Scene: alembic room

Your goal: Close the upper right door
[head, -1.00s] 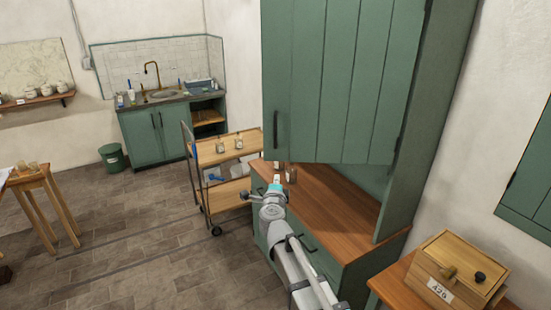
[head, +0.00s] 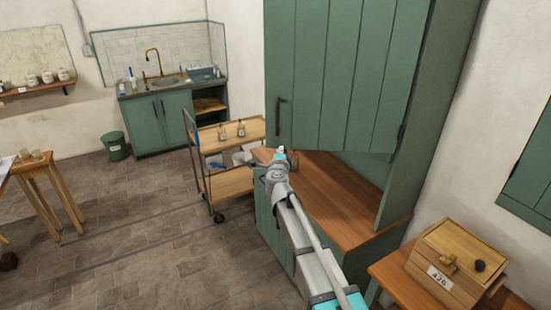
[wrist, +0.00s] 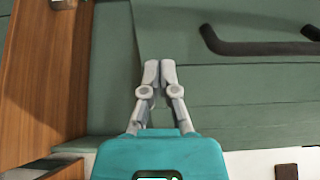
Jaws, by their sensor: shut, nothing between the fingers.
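The upper right door (head: 345,75) is a tall green planked panel on the green cabinet. It stands ajar, hinged at its right side, with a dark bar handle (head: 278,116) near its left edge. My gripper (head: 280,153) is just below the door's lower left corner, above the wooden worktop. In the wrist view my gripper (wrist: 158,65) has its fingertips together and empty. Green panelling (wrist: 220,90) lies behind the fingers, and the handle (wrist: 255,47) shows to their right, apart from them. I cannot tell whether the fingertips touch the panel.
The cabinet's wooden worktop (head: 340,200) runs below the door. A wooden trolley (head: 225,182) with bottles stands left of the cabinet. A wooden box (head: 455,262) sits on a side table at right. The tiled floor (head: 150,240) at left is mostly clear.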

